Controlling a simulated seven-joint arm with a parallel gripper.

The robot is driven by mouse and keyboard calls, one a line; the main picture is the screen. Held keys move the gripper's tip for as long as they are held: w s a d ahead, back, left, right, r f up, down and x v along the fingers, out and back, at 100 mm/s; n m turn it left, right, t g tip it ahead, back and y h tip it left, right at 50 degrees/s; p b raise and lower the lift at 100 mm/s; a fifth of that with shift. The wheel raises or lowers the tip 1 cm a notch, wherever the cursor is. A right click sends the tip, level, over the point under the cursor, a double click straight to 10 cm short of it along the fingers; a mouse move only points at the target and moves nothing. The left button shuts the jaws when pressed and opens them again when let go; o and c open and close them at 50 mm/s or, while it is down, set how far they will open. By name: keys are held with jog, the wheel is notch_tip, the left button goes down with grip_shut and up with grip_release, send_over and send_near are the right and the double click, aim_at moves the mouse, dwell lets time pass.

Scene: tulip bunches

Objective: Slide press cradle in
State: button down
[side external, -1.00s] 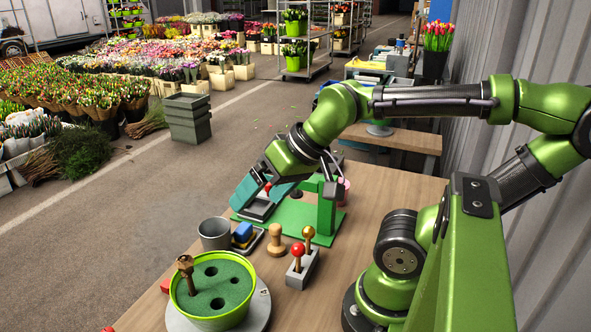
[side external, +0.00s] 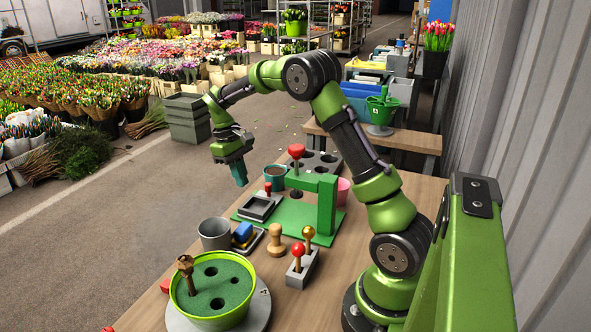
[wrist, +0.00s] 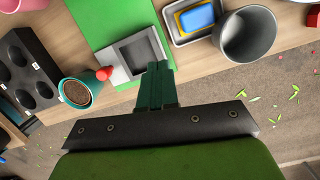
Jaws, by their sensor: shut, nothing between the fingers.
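The press cradle (side external: 257,210) is a grey square tray with a recess and a small red knob (side external: 268,187). It sits at the left end of the green press base (side external: 297,222), left of the upright green press frame (side external: 326,205). In the wrist view the cradle (wrist: 137,57) lies just beyond my fingertips, its red knob (wrist: 104,73) to the left. My gripper (side external: 240,182) hangs above and left of the cradle, apart from it. Its teal fingers (wrist: 157,72) are together and empty. They cover a little of the cradle's near edge in the wrist view.
A teal pot of soil (side external: 275,175) and a dark tray with holes (side external: 318,163) stand behind the cradle. A grey cup (side external: 214,234) and a small tray with a blue block (side external: 243,232) stand in front. The press's red-topped handle (side external: 297,151) rises nearby.

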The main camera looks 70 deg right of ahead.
aim_at(256, 200)
jog(key=d+f, duration=0.1)
jog(key=f, duration=0.2)
jog(key=s+d+f+n+g, duration=0.1)
jog(key=f, duration=0.2)
jog(key=s+d+f+n+g, duration=0.1)
jog(key=f, duration=0.2)
jog(key=shift+d+f, duration=0.1)
jog(key=shift+f, duration=0.05)
dwell(0.4)
jog(key=s, duration=0.7)
jog(key=shift+s, duration=0.4)
jog(key=shift+s+f, duration=0.1)
jog(key=shift+s, duration=0.5)
jog(key=shift+w, duration=0.1)
